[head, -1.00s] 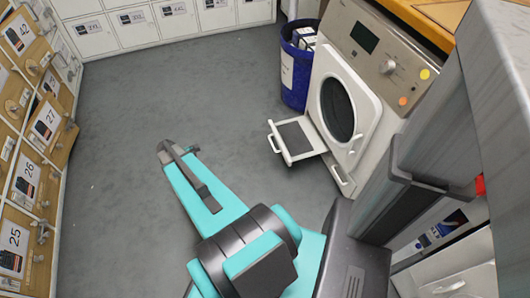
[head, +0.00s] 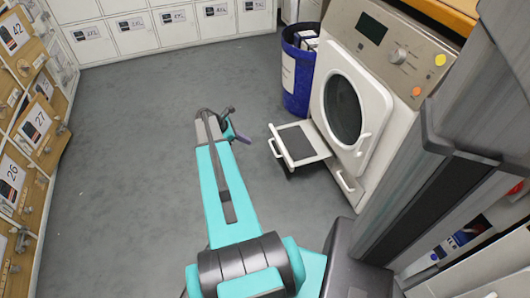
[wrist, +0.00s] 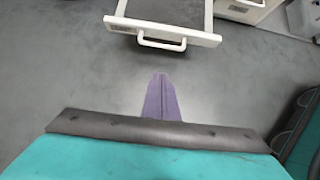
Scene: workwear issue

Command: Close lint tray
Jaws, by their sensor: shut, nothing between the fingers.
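The lint tray (head: 299,145) is pulled out from the lower front of the dryer (head: 365,95). It is a white frame with a dark grey screen and a handle on its front edge. In the wrist view the tray's white front (wrist: 165,32) and its handle lie ahead at the top of the picture. My gripper (head: 243,138) is to the left of the tray, apart from it, above the floor. In the wrist view its purple fingers (wrist: 162,97) are together and empty, pointing at the handle with a gap between.
A blue bin (head: 297,75) with white boxes stands left of the dryer. White lockers (head: 160,28) line the back and wooden numbered lockers (head: 30,130) the left. A grey cabinet (head: 450,140) stands close on the right. The grey floor (head: 130,150) is clear.

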